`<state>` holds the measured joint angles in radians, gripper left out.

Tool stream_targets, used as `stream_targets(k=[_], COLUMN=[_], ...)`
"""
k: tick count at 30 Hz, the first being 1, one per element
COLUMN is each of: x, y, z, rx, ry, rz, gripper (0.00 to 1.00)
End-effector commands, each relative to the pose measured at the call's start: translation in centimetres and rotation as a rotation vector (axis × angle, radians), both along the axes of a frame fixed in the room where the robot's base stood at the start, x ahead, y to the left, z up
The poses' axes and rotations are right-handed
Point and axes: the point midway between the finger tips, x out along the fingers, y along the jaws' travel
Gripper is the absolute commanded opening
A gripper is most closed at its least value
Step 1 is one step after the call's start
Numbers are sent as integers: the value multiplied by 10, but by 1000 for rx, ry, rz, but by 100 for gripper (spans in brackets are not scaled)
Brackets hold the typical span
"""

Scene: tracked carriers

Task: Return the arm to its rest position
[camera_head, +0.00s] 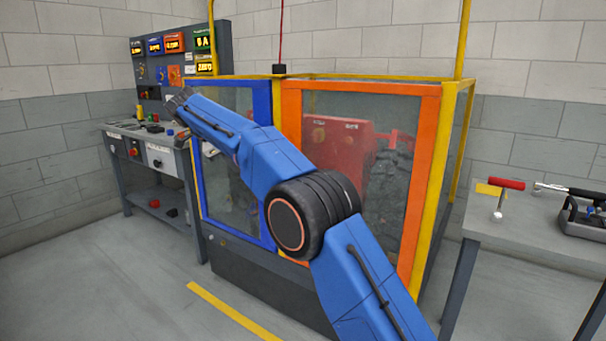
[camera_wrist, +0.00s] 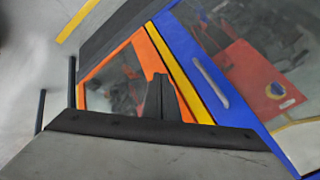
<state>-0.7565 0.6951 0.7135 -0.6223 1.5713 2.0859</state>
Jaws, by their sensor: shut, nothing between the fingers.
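My blue arm reaches across the middle of the head view, from the lower right up to the upper left. My gripper (camera_head: 180,100) is the dark end of it, in front of the bench and panel at the left; its fingers are small and unclear there. In the wrist view my gripper (camera_wrist: 160,82) shows as one dark pointed shape, shut and empty. The blue-framed door (camera_wrist: 235,95) and the orange frame (camera_wrist: 143,45) of the enclosure lie beyond it in that view. How far the gripper is from the enclosure is hard to tell.
The glazed enclosure, with an orange frame (camera_head: 428,165) and yellow posts, stands behind my arm with a red machine (camera_head: 335,150) inside. A control bench (camera_head: 122,128) is at left. A side table (camera_head: 530,235) with a red-handled tool (camera_head: 501,190) is at right. Floor at lower left is clear.

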Motion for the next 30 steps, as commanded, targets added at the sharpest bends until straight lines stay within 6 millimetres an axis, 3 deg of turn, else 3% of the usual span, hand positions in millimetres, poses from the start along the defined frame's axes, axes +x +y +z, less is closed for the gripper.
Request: stream_targets(k=[10, 17, 23, 30], x=[-2, -6, -15, -45], y=[-24, -55, -97, -177], z=[11, 23, 37, 56], rx=[-14, -31, -52, -88], ry=[28, 61, 105, 182], rz=[38, 89, 155, 290], gripper=[0, 0, 0, 0])
